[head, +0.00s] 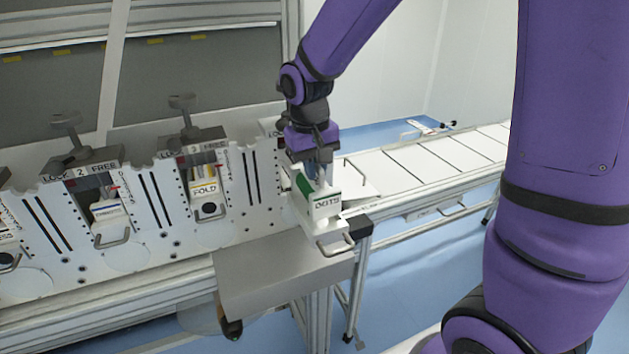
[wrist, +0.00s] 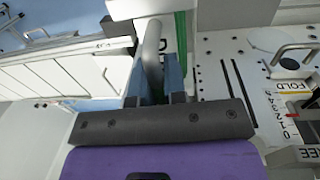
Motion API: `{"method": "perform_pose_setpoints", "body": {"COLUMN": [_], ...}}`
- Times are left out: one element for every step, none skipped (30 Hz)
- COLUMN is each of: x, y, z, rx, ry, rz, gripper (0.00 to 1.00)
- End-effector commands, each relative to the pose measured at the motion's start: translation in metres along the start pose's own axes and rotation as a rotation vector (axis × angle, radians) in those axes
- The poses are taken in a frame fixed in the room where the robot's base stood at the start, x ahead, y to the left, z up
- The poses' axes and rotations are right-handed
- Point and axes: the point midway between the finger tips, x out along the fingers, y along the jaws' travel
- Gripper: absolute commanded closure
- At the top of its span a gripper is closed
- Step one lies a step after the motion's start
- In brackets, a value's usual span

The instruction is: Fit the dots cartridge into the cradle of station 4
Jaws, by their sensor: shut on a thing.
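The dots cartridge (head: 327,204) is a white block with a green band, a DOTS label and a wire handle low on its front. My gripper (head: 319,180) is above it and shut on it. In the wrist view the blue fingers of my gripper (wrist: 158,75) close around a grey handle bar (wrist: 152,48), beside the cartridge's green band (wrist: 181,50). The cartridge is upright at the right end of the station panel. Station 4 is mostly hidden behind my wrist and the cartridge; only part of its lock label (head: 269,128) shows. I cannot tell whether the cartridge touches the cradle.
Station 3 (head: 193,160) holds a FOLD cartridge (head: 205,190), and station 2 (head: 95,178) holds another cartridge. A grey shelf (head: 270,280) juts out below the panel. A conveyor with white plates (head: 425,172) runs off to the right. The blue floor is open in front.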

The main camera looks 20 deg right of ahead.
Motion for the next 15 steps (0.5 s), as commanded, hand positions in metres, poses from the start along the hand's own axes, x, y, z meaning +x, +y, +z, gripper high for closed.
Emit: {"method": "perform_pose_setpoints", "body": {"x": [0.001, 0.002, 0.005, 0.008, 0.011, 0.017, 0.021, 0.025, 0.029, 0.032, 0.034, 0.035, 0.035, 0.035, 0.035], "y": [0.0, 0.0, 0.0, -0.001, -0.001, -0.001, -0.002, -0.002, -0.003, -0.003, -0.003, -0.003, -0.003, -0.003, -0.003], "z": [-0.001, -0.002, -0.001, -0.001, -0.001, -0.001, -0.001, -0.001, -0.001, -0.001, -0.001, -0.001, -0.001, -0.001, -0.001], "rx": [0.0, 0.0, 0.0, -0.001, -0.001, -0.001, -0.001, -0.001, -0.001, 0.0, 0.0, 0.0, 0.0, 0.0, 0.0], "ry": [0.001, 0.001, 0.001, 0.0, -0.002, -0.002, -0.002, -0.002, -0.001, -0.001, -0.001, 0.0, 0.0, 0.001, 0.001], "rz": [0.0, 0.0, 0.0, 0.0, 0.0, 0.0, 0.0, 0.0, 0.0, 0.0, 0.0, 0.0, -0.001, -0.001, -0.001], "gripper": [1.0, 1.0, 1.0, 1.0, 1.0, 1.0, 1.0, 1.0, 1.0, 1.0, 1.0, 1.0, 1.0, 1.0, 1.0]}}
